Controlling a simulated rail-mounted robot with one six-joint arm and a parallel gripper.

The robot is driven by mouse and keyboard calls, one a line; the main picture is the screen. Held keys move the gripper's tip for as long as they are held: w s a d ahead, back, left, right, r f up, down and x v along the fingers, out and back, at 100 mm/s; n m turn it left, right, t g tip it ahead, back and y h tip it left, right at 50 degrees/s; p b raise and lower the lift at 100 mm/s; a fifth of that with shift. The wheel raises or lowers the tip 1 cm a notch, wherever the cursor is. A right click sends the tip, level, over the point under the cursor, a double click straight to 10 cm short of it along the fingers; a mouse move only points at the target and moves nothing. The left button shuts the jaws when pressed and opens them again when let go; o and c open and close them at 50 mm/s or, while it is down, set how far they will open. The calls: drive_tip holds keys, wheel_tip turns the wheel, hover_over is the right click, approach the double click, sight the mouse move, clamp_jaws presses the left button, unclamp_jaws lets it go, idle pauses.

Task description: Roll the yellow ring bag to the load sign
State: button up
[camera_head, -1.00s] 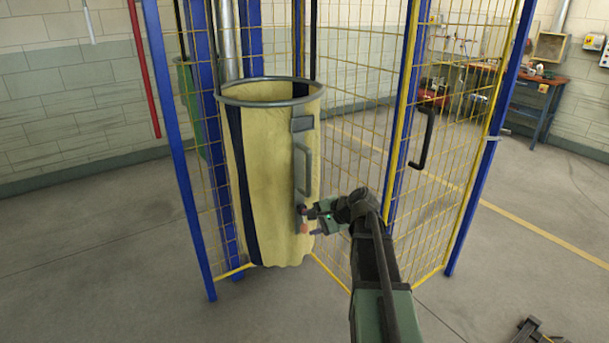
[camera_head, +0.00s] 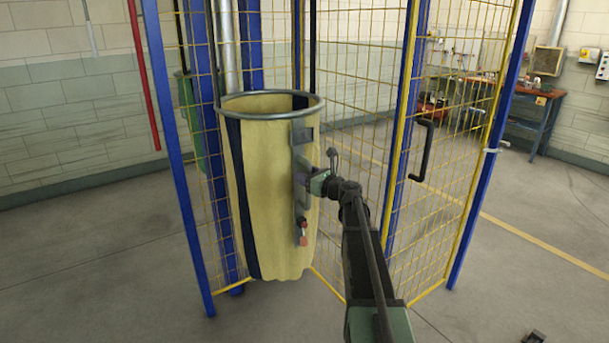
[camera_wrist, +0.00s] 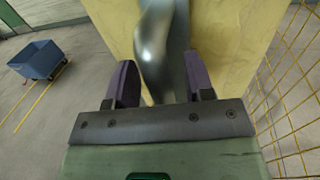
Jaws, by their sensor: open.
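The yellow ring bag (camera_head: 268,195) stands upright inside the wire-mesh enclosure, with a grey ring (camera_head: 232,113) around its open top and a dark blue stripe down its left part. A grey plate with a grey handle is on its right side. My gripper (camera_head: 314,184) is at this handle. In the wrist view the handle (camera_wrist: 155,45) runs between the two open, purple-padded fingers of my gripper (camera_wrist: 160,80), with the bag's yellow cloth (camera_wrist: 228,40) behind. Whether a finger touches the handle I cannot tell. No load sign is in view.
Blue posts (camera_head: 178,160) and yellow mesh panels (camera_head: 345,130) stand around the bag; a panel with a black handle (camera_head: 421,150) is to the right. A red-orange piece (camera_head: 304,238) hangs below the bag's handle. The wrist view shows a blue cart (camera_wrist: 37,60). Floor at left is clear.

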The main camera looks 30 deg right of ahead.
drive_tip(key=shift+w+a, duration=0.2)
drive_tip(key=shift+w, duration=0.4)
clamp_jaws()
drive_tip(key=shift+s+a, duration=0.1)
drive_tip(key=shift+s, duration=0.05)
